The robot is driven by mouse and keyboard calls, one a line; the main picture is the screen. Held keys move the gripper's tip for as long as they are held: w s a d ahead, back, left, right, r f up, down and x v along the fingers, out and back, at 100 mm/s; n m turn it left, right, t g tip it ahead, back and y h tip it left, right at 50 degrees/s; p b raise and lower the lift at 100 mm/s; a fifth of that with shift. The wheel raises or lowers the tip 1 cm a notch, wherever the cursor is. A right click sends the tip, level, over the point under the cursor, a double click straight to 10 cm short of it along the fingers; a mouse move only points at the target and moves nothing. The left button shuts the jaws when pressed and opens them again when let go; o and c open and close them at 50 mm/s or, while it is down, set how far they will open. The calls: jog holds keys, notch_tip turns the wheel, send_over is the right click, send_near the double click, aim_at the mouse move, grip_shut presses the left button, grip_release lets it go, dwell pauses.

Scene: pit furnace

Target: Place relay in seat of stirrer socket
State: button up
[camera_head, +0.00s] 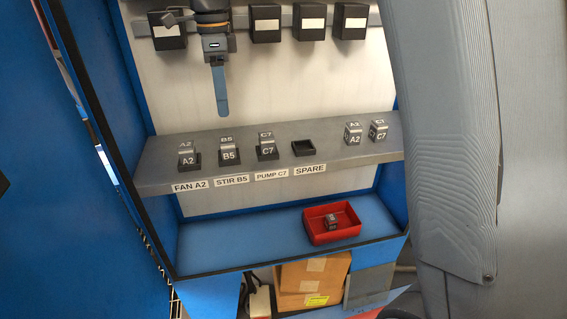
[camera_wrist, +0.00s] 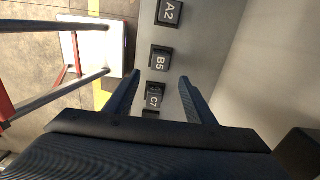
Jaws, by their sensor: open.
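The stirrer socket, labelled STIR B5 (camera_head: 231,181), is on the grey shelf, and a grey relay marked B5 (camera_head: 230,154) sits in it. In the wrist view the B5 relay (camera_wrist: 160,61) shows ahead of the fingers. My gripper (camera_head: 221,112) hangs above and behind the shelf, near the B5 and C7 relays. In the wrist view my gripper (camera_wrist: 160,80) is open, with nothing between its fingers. Two loose relays, A2 (camera_head: 353,135) and C7 (camera_head: 378,131), stand on the shelf's right end. A dark relay (camera_head: 331,222) lies in the red tray (camera_head: 313,237).
Seated relays A2 (camera_head: 188,159) and C7 (camera_head: 267,150) flank B5. The SPARE socket (camera_head: 304,148) is empty. Black boxes with white labels (camera_head: 309,21) line the back wall above. The blue cabinet side (camera_head: 95,110) bounds the left. Cardboard boxes (camera_head: 300,275) stand below.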

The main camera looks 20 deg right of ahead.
jog(key=s+d+f+n, duration=0.8)
jog(key=s+f+n, duration=0.1)
jog(key=s, duration=0.2)
jog(key=s+d+f+n+t, duration=0.1)
jog(key=s+d+f+n, duration=0.7)
jog(key=s, duration=0.3)
jog(key=shift+s+d+f+n, duration=0.3)
jog(key=shift+d+f+n, duration=0.1)
jog(key=shift+n, duration=0.2)
dwell(0.8)
